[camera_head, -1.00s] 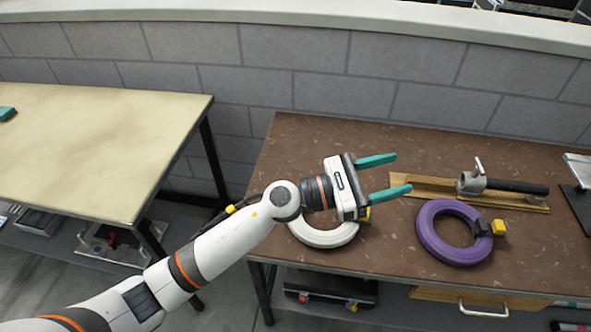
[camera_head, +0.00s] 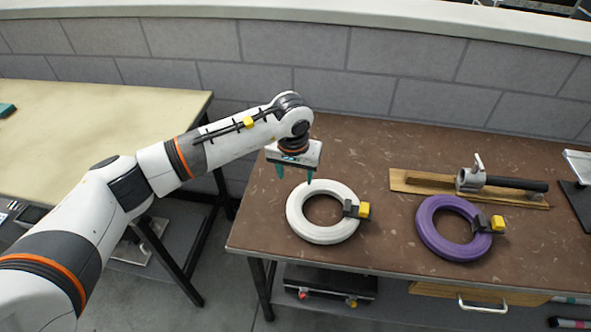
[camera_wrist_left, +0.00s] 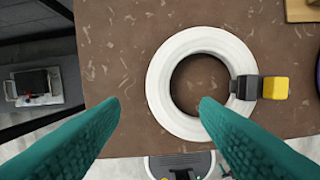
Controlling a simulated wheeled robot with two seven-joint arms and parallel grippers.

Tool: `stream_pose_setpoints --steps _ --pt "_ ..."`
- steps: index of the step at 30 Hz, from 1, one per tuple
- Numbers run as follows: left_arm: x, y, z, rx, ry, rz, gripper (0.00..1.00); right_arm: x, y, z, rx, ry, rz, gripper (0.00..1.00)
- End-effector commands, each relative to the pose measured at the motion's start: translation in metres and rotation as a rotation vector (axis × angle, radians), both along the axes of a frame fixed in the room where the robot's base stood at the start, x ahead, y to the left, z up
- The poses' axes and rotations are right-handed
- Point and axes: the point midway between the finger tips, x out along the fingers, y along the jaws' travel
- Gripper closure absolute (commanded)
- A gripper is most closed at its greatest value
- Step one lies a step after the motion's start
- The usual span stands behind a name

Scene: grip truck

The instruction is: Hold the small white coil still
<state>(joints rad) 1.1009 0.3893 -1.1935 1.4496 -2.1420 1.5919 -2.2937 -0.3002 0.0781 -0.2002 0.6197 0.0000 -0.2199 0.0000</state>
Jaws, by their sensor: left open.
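The white coil (camera_head: 300,222) lies flat on the brown table, with a black and yellow plug on its right side. It also shows in the left wrist view (camera_wrist_left: 165,75), below the fingers and right of centre. My left gripper (camera_head: 295,176) is open, points down and is empty. It is above the table at the coil's back left edge. In the left wrist view its teal right fingertip overlaps the coil's ring and opening, while the left fingertip is left of the coil. My right gripper is not in view.
A purple coil (camera_head: 428,234) lies right of the white one. Behind it a wooden board (camera_head: 415,183) carries a metal clamp with a black handle. The brown table's (camera_head: 340,150) back left is clear. A beige table (camera_head: 60,130) stands at the left.

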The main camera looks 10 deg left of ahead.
Motion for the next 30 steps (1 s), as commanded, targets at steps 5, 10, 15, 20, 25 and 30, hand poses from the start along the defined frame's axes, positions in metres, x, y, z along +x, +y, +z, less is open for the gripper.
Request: stream_pose_setpoints --steps 5,10,15,20,25,30 --pt "0.002 -0.001 -0.026 -0.002 0.002 0.002 0.44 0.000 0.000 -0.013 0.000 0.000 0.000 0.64" --pt "0.005 -0.002 -0.046 -0.004 0.002 0.000 0.44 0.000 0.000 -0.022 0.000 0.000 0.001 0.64" --pt "0.009 -0.002 -0.068 -0.003 0.000 0.001 0.44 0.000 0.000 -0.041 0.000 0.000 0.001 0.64" --pt "0.011 -0.002 -0.085 -0.003 0.000 0.002 0.44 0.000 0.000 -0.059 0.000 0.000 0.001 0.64" --pt "0.014 -0.002 -0.096 -0.004 -0.001 0.000 0.44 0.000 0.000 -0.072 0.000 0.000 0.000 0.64" --pt "0.015 -0.002 -0.101 -0.004 0.000 0.000 0.44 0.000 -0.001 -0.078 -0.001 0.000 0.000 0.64"
